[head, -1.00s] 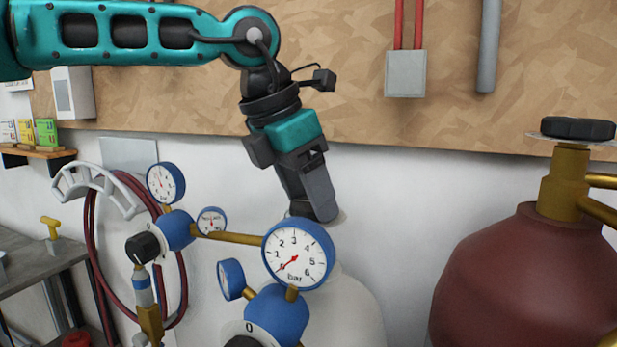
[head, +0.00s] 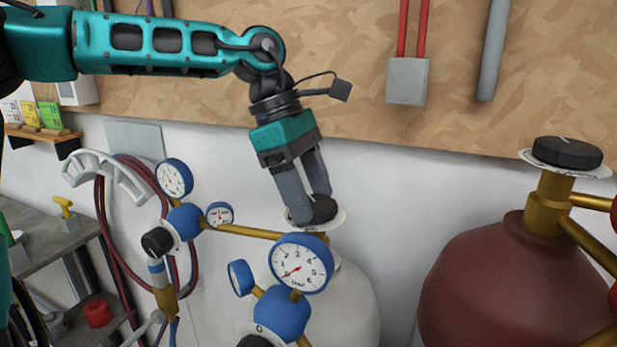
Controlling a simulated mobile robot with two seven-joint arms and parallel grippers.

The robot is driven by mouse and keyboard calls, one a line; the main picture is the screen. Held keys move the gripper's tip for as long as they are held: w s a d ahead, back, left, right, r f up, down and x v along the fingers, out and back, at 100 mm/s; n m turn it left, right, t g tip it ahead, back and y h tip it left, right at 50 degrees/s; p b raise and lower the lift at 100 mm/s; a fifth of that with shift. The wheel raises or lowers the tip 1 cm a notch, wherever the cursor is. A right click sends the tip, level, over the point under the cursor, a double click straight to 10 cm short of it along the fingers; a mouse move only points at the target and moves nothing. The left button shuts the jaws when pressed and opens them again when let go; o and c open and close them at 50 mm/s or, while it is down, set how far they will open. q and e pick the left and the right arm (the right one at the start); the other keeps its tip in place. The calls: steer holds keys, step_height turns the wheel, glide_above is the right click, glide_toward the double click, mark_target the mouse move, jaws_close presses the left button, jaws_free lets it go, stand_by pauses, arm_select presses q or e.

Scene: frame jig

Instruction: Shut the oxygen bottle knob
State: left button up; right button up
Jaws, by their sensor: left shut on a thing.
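A white gas bottle (head: 345,305) stands in the middle, partly hidden behind blue regulators and gauges. A dark round knob (head: 323,208) with a pale disc under it sits on top of its brass valve. My left gripper (head: 309,213) points down with its two grey fingers on either side of this knob, shut on it. The fingers cover part of the knob. A maroon bottle (head: 490,280) stands at the right with its own black knob (head: 567,152) on top, clear of the gripper. My right gripper is not in view.
A large gauge (head: 301,262) on a blue regulator (head: 282,313) stands just in front of the bottle. A brass pipe (head: 245,231) leads left to another regulator. Red hoses hang on a white holder (head: 105,175). A chipboard panel (head: 350,50) backs the scene.

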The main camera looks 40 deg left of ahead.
mark_target(313, 199)
arm_select(q)
steer(key=m+g+p, duration=0.1)
steer(key=m, duration=0.2)
steer(key=shift+w+m, duration=0.15)
steer(key=shift+m, duration=0.15)
steer(key=m+g, duration=0.1)
steer(key=m, duration=0.1)
steer(key=m+g, duration=0.1)
steer(key=m, duration=0.1)
steer(key=shift+w+m+y, duration=0.2)
steer(key=shift+m+y, duration=0.2)
steer(key=o, duration=1.1)
steer(key=shift+c, duration=0.2)
step_height(313, 199, up, 20)
steer(key=shift+p, duration=0.4)
